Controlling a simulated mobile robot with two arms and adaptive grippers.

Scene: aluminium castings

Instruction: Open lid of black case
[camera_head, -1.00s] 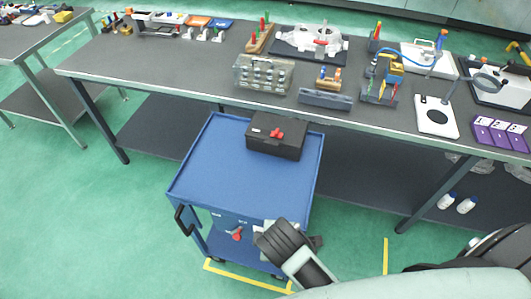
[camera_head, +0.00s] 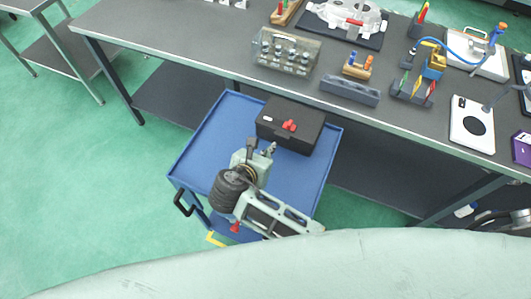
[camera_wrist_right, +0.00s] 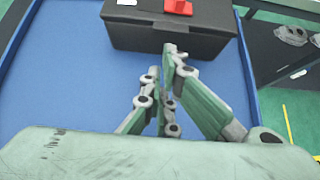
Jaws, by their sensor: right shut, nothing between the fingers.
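The black case (camera_head: 294,112) sits closed on the far right part of the blue cart top, with a red piece on its lid. It also shows at the top of the right wrist view (camera_wrist_right: 140,32), where its front side faces me. My right gripper (camera_head: 263,147) is just in front of the case's near side, apart from the red piece. In the wrist view its fingers (camera_wrist_right: 165,70) are together with nothing between them, pointing at the case's front. Whether a fingertip touches the case I cannot tell. My left gripper is not in view.
The blue cart (camera_head: 205,150) has bare top around the case. Behind it stands a long grey workbench (camera_head: 180,45) holding a clear box (camera_head: 285,55), a grey block (camera_head: 350,90) and a white plate (camera_head: 472,125). Green floor is open at the left.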

